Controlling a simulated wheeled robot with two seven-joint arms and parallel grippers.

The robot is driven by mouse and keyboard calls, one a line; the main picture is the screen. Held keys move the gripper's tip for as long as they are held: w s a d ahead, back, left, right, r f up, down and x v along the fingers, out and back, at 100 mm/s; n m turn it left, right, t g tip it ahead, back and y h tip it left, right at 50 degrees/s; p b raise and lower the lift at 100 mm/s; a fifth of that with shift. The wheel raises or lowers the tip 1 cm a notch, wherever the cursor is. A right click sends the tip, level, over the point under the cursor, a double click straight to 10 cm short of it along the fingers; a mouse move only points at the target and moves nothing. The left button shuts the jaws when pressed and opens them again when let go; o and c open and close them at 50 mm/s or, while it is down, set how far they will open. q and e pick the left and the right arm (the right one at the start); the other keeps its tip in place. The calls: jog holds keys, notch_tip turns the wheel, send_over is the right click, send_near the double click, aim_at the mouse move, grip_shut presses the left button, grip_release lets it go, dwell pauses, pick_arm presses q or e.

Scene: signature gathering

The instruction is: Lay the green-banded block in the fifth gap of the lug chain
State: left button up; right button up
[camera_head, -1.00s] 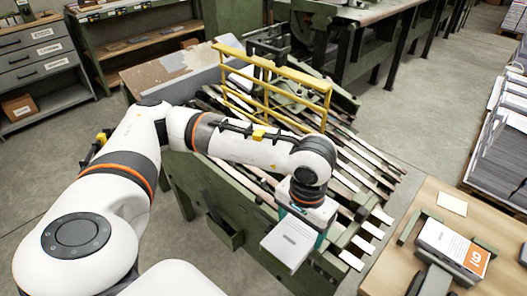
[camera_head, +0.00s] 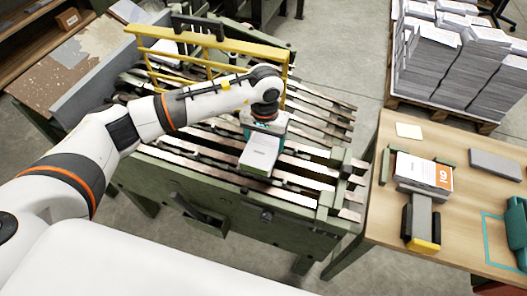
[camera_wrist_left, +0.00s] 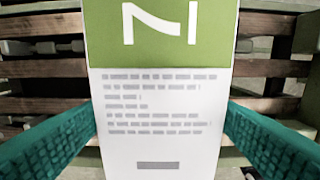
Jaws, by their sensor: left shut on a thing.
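The green-banded block (camera_wrist_left: 160,95) is white, with a green band and a number at the top of the left wrist view. My right gripper is not in view.
A yellow guard rail (camera_head: 205,45) stands at the back of the chain. A wooden table (camera_head: 385,215) at right bears a white block with an orange mark (camera_head: 424,172) in a holder and a grey slab (camera_head: 497,163). Paper stacks (camera_head: 455,65) stand behind it.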

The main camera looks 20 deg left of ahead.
aim_at(264, 153)
pick_arm(q)
notch_tip(264, 153, down, 2)
jog(key=shift+a, duration=0.1)
notch_tip(264, 153, down, 4)
jog(key=shift+r, duration=0.2)
jog(key=shift+f, duration=0.2)
jog(key=o, duration=1.1)
jog(key=shift+o, duration=0.2)
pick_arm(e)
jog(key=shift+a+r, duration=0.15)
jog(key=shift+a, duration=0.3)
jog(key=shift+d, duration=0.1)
pick_arm(q)
jog(key=shift+r, duration=0.1)
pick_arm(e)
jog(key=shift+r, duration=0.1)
